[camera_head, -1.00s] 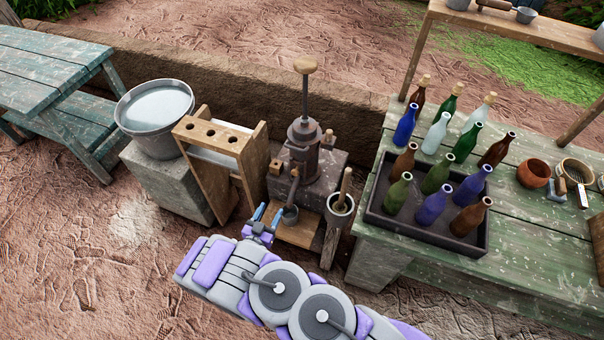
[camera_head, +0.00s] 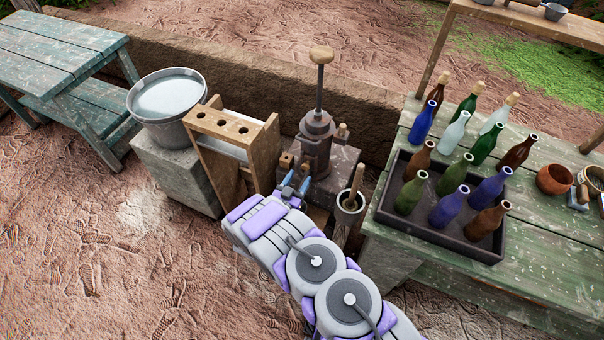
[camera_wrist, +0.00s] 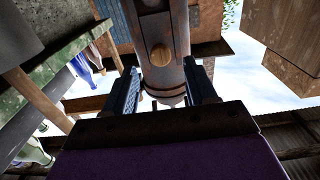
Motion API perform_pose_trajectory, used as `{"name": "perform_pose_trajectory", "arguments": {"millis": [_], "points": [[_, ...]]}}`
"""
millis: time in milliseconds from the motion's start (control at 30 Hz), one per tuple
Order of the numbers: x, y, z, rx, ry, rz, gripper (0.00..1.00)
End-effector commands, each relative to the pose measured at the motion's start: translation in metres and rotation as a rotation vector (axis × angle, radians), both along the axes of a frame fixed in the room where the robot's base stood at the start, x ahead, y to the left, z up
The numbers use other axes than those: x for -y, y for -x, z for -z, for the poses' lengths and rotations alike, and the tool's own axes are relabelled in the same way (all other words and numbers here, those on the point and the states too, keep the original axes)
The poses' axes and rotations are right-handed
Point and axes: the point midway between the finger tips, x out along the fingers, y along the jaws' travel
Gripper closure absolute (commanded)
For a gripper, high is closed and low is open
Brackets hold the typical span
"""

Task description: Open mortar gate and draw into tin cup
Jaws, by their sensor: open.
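The rusty brown mortar pump (camera_head: 316,145) stands upright on a stone block, with a tall rod and wooden knob on top. My gripper (camera_head: 293,185) is open at its near left side, close to the spout. In the wrist view my open fingers (camera_wrist: 160,90) stand on either side of a dark metal cylinder (camera_wrist: 166,75) with a round wooden knob (camera_wrist: 161,55). I cannot tell whether they touch it. The tin cup is hidden now behind my gripper and arm.
A wooden rack (camera_head: 235,125) and a bucket of water (camera_head: 167,98) stand left of the pump. A pot with a stick (camera_head: 350,203) is close on the right. A tray of bottles (camera_head: 385,210) sits on the green table (camera_head: 540,230) further right.

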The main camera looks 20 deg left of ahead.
Motion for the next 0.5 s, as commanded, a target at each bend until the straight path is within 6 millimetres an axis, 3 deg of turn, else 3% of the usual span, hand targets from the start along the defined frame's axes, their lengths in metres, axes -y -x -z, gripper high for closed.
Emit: {"name": "perform_pose_trajectory", "arguments": {"millis": [200,500], "points": [[0.002,-0.030,0.000,0.003,-0.003,0.002,0.44],[0.002,-0.040,-0.001,0.003,-0.001,-0.002,0.44]]}}
